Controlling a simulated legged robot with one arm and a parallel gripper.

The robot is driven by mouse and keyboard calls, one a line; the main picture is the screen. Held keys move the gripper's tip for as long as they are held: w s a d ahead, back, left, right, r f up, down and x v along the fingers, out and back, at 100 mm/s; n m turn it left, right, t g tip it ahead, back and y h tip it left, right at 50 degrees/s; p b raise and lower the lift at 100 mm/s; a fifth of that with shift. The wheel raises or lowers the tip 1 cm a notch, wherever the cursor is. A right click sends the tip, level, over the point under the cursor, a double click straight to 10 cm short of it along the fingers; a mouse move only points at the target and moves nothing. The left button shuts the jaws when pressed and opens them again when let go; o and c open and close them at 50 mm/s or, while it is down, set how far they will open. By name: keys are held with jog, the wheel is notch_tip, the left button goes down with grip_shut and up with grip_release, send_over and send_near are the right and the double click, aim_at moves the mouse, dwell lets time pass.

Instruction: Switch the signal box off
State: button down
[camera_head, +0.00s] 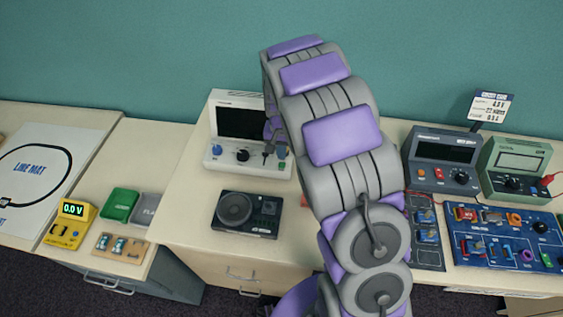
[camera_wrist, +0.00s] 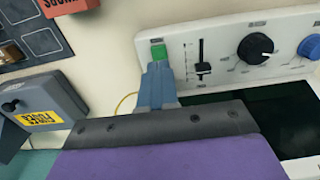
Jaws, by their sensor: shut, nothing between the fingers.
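The white box with a dark screen (camera_head: 240,123) stands on the middle table; I take it as the signal box, its lettering too small to read. Its front has a blue knob (camera_head: 217,150), a black knob (camera_head: 242,155), a slider (camera_head: 266,152) and a green button (camera_head: 282,165). The wrist view shows this front upside down, with the green button (camera_wrist: 158,52), slider (camera_wrist: 203,60) and black knob (camera_wrist: 258,46). My gripper (camera_wrist: 157,68) is shut and empty, its tips at the green button. Whether they touch it, I cannot tell. Its on/off state is unclear.
A black speaker unit (camera_head: 249,214) lies in front of the white box. Meters (camera_head: 441,160) and a blue component board (camera_head: 505,238) stand right. A grey box with a yellow label (camera_wrist: 45,110) is near my gripper. My arm hides the table behind it.

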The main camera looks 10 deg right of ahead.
aim_at(282, 164)
notch_tip(282, 164, up, 6)
jog(key=p, duration=0.2)
dwell(0.5)
jog(key=shift+r, duration=0.1)
dwell(0.3)
jog(key=s+r+n+g, duration=0.1)
jog(key=s+r, duration=0.5)
jog(key=s, duration=1.2)
jog(key=s+r+n, duration=0.3)
jog(key=s+r, duration=0.3)
jog(key=s, duration=1.3)
jog(key=shift+n+g+b, duration=0.3)
jog(key=shift+g+b, duration=0.1)
